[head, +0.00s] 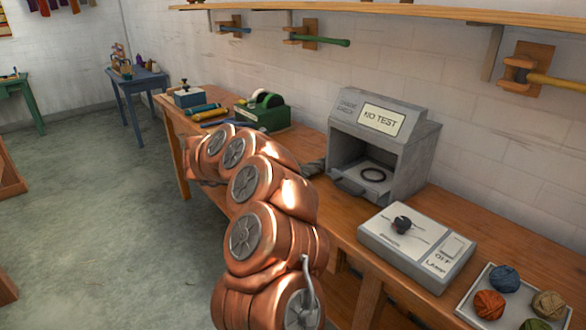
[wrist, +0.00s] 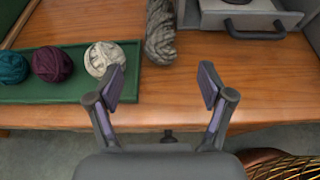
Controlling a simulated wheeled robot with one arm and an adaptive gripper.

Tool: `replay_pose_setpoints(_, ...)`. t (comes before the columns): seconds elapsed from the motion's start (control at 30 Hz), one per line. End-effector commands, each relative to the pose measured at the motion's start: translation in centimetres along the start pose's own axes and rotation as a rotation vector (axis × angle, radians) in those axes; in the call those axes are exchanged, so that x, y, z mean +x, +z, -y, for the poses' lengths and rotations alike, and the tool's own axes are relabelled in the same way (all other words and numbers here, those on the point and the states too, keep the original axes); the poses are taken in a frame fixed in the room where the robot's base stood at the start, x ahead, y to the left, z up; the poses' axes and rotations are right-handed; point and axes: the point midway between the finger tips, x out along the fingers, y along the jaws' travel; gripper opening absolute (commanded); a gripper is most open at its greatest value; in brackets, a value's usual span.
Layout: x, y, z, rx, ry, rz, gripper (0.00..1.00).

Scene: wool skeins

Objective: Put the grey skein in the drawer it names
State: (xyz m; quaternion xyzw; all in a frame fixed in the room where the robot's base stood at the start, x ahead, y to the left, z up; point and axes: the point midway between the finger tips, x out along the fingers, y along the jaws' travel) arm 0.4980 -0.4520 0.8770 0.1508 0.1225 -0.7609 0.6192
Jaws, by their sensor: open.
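The grey skein (wrist: 160,32) is a twisted, mottled grey hank. It lies on the wooden bench at the top middle of the wrist view, between a green tray and a grey box. In the head view a small dark grey part of it (head: 314,168) shows between my arm and the box. My gripper (wrist: 162,80) is open and empty, its fingers apart over the front of the bench, with the skein beyond the fingertips. My arm hides the gripper in the head view. No drawer label can be read on the bench.
The green tray (wrist: 60,96) holds teal, maroon and cream balls. The grey box (head: 400,150) reads "NO TEST"; its pulled-out shelf has a handle (wrist: 255,33). A knobbed lamp panel (head: 385,240) and a ball tray (head: 466,306) stand right.

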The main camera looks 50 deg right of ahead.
Motion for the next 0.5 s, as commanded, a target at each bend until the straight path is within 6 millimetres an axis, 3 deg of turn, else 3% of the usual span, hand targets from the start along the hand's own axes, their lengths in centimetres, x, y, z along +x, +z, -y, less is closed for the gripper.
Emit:
replay_pose_setpoints(0.2, -1.7, 0.0, 0.1, -0.001, -0.003, 0.0, 0.8)
replay_pose_setpoints(0.5, -2.1, 0.1, -0.1, -0.003, 0.002, 0.001, 0.8)
